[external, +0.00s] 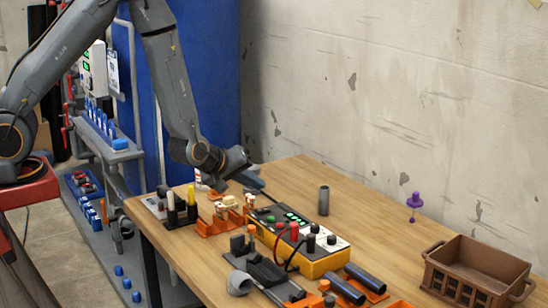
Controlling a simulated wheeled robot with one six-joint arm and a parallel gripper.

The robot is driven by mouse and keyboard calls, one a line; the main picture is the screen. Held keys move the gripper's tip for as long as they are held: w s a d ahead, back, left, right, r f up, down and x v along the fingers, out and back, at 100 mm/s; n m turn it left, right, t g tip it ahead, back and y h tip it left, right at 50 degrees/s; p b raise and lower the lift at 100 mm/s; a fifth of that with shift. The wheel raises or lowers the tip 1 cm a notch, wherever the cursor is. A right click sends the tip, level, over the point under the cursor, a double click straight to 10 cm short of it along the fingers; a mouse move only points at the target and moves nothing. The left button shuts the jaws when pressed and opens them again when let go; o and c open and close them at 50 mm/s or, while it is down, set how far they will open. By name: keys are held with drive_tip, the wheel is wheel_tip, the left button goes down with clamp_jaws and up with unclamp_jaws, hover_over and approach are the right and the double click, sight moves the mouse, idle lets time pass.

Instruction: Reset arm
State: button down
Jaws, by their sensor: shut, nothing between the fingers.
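My arm reaches down from the upper left in the external view. Its end, my gripper (222,183), is above the back left part of the wooden table (375,232). The gripper is shut and empty, and its fingertips are small and partly hidden among the wrist parts. It is above the orange holders (212,226) and behind the yellow and black meter box (296,240). I cannot tell its exact height over the table.
A grey upright pipe (324,200) and a purple pin-shaped item (413,205) stand behind the meter. Two dark pipes (353,282) lie at the front. A brown crate (476,275) is at the right. A blue panel (205,80) is behind my arm. The table between pipe and crate is mostly clear.

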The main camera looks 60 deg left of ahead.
idle(0.4)
